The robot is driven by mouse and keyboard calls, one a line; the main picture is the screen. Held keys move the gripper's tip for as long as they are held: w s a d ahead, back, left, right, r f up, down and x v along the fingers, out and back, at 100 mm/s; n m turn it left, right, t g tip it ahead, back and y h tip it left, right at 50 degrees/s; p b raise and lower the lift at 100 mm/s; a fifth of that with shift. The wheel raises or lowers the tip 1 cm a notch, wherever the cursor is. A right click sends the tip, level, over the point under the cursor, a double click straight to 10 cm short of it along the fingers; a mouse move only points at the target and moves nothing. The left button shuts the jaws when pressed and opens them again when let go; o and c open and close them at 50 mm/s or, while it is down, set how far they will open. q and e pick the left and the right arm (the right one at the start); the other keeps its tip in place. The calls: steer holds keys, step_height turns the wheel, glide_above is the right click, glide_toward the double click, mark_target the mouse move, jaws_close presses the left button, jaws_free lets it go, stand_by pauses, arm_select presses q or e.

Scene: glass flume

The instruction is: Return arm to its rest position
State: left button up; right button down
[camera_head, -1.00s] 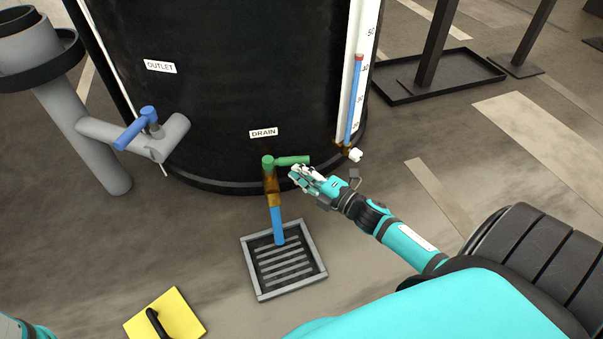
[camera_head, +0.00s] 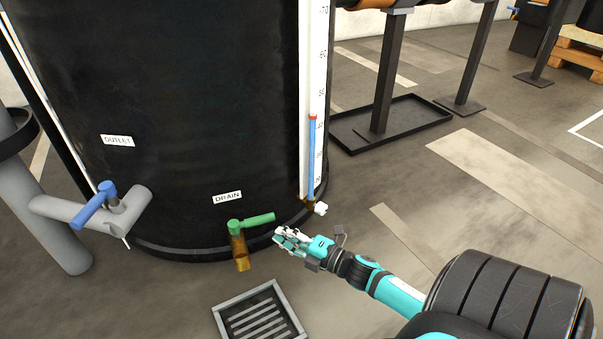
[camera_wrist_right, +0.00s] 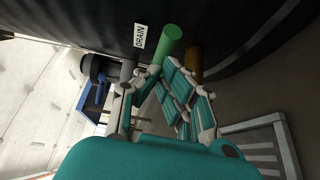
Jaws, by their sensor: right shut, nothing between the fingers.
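My right gripper (camera_head: 283,238) is shut and empty, just right of the green drain handle (camera_head: 258,219) in the head view. The right wrist view also shows the fingers (camera_wrist_right: 158,75) together, in front of the green handle (camera_wrist_right: 173,36). A small gap seems to lie between fingertips and handle. The handle sits on a brassy drain valve (camera_head: 240,252) at the foot of the black tank (camera_head: 190,90). No blue stream shows below its spout. My right arm (camera_head: 375,280) reaches in from the lower right. My left gripper is not in view.
A floor grate (camera_head: 262,318) lies below the drain. The blue-handled outlet valve (camera_head: 97,205) is on a grey pipe at left. A level gauge (camera_head: 312,130) stands on the tank's right side. A black tray with a post (camera_head: 400,128) is at back right. Floor between is clear.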

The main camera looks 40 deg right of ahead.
steer(key=v, duration=0.7)
steer(key=shift+a, duration=0.25)
